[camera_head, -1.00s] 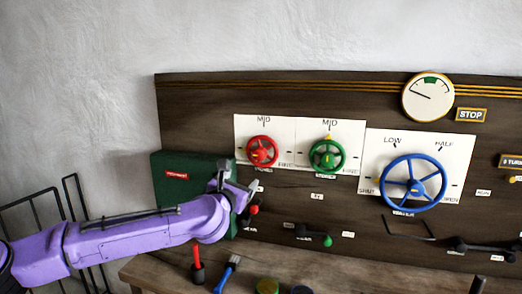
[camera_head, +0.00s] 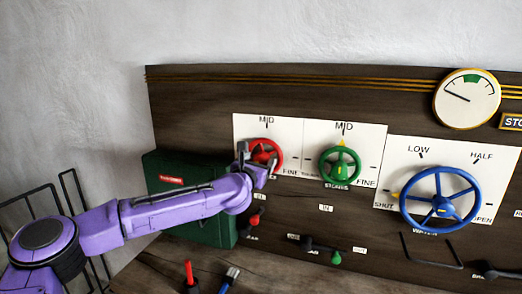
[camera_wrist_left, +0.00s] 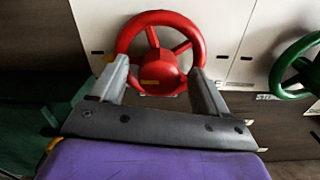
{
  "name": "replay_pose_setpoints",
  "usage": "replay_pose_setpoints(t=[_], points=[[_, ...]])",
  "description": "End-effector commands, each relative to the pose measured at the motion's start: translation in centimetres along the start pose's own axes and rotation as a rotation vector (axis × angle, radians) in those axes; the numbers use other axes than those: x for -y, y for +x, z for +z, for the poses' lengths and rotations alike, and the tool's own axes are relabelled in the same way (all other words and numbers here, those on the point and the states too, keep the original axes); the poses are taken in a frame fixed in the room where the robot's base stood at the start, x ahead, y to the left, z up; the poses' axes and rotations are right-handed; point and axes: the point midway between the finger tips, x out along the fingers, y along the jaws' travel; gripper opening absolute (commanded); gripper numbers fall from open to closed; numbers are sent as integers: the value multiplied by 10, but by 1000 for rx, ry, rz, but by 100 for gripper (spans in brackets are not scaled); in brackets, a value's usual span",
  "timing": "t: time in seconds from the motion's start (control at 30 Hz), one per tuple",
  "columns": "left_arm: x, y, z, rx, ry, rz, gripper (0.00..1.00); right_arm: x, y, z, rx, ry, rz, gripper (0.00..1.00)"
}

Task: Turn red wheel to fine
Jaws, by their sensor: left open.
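The red wheel (camera_head: 267,153) is mounted on a white plate (camera_head: 291,133) marked MID at the top and FINE at the lower right. My left gripper (camera_head: 256,168) is at the wheel's lower left, covering part of its rim. In the left wrist view, the red wheel (camera_wrist_left: 160,50) shows its rim, spokes and hub, and a small yellow mark sits by the rim at the left. The two fingers of my left gripper (camera_wrist_left: 158,80) are open, one on each side of the hub; I cannot tell whether they touch it. My right gripper is not in view.
The green wheel (camera_head: 340,166) is just right of the red one, and the blue wheel (camera_head: 439,198) is farther right. A dark green box (camera_head: 178,176) stands behind my left arm. Small levers (camera_head: 325,252) stick out below. A gauge (camera_head: 467,98) is at the upper right.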

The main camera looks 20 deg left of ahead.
Motion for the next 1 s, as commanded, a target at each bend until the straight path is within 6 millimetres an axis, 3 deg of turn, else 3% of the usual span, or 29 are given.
replay_pose_setpoints(t=[0.03,0.2,0.53,0.57,0.7,0.73,1.0], points=[[0,11,4,-4,2,0,76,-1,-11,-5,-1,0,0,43],[-2,33,2,-2,1,3,76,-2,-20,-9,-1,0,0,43],[-3,39,-1,-1,1,3,76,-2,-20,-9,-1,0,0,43],[-3,39,-1,-1,1,3,72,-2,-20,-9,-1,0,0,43],[-3,39,-1,-1,1,4,27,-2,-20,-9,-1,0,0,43],[-3,39,-1,-1,1,4,22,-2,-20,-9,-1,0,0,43],[-4,39,-2,0,21,6,22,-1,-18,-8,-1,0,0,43]])
